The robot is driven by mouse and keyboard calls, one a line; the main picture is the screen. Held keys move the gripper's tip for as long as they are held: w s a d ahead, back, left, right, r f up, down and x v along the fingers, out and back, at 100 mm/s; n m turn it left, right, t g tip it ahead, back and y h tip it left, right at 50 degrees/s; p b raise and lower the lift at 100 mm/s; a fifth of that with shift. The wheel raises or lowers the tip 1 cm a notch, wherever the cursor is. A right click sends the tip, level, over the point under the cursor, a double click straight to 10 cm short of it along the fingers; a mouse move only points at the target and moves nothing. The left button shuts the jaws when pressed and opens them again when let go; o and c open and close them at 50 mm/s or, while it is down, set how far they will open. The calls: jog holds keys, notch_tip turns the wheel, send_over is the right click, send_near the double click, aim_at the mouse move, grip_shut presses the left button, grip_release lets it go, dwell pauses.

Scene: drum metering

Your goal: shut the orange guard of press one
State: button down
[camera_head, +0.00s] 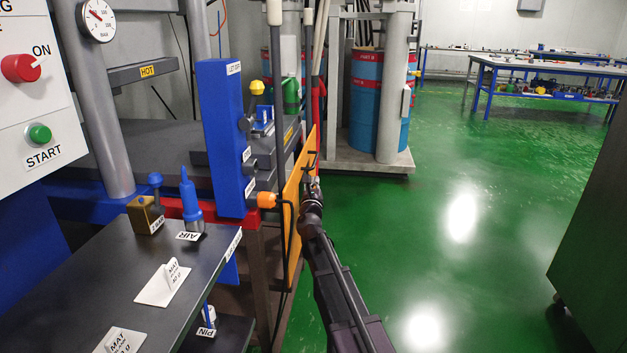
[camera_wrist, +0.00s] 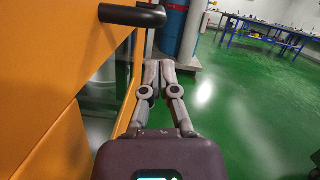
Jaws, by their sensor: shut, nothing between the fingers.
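The orange guard (camera_head: 293,215) is an upright panel seen almost edge-on in the head view, standing out beside the press by the blue post. In the wrist view the orange guard (camera_wrist: 60,60) fills the left side, with a window in it and a dark bar handle (camera_wrist: 132,15) at the top. My gripper (camera_head: 313,182) is shut and empty at the guard's right side, close to its outer face. In the wrist view my gripper (camera_wrist: 160,64) points forward along the panel, below and right of the handle. I cannot tell whether it touches the guard.
A dark table (camera_head: 90,290) with labelled cards and a blue AIR fitting (camera_head: 190,200) stands at left, under a control panel (camera_head: 30,90). A blue post (camera_head: 225,140) rises behind it. Blue drums (camera_head: 367,100) stand beyond. Green floor (camera_head: 470,220) is clear to the right, up to a dark cabinet (camera_head: 595,220).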

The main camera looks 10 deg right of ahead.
jog(key=p+x, duration=0.2)
jog(key=x, duration=0.7)
jog(key=shift+r, duration=0.1)
dwell(0.3)
notch_tip(320, 180, up, 38)
jog(key=p, duration=3.7)
jog(key=shift+f+p, duration=0.2)
jog(key=shift+p, duration=0.15)
jog(key=shift+s, duration=0.1)
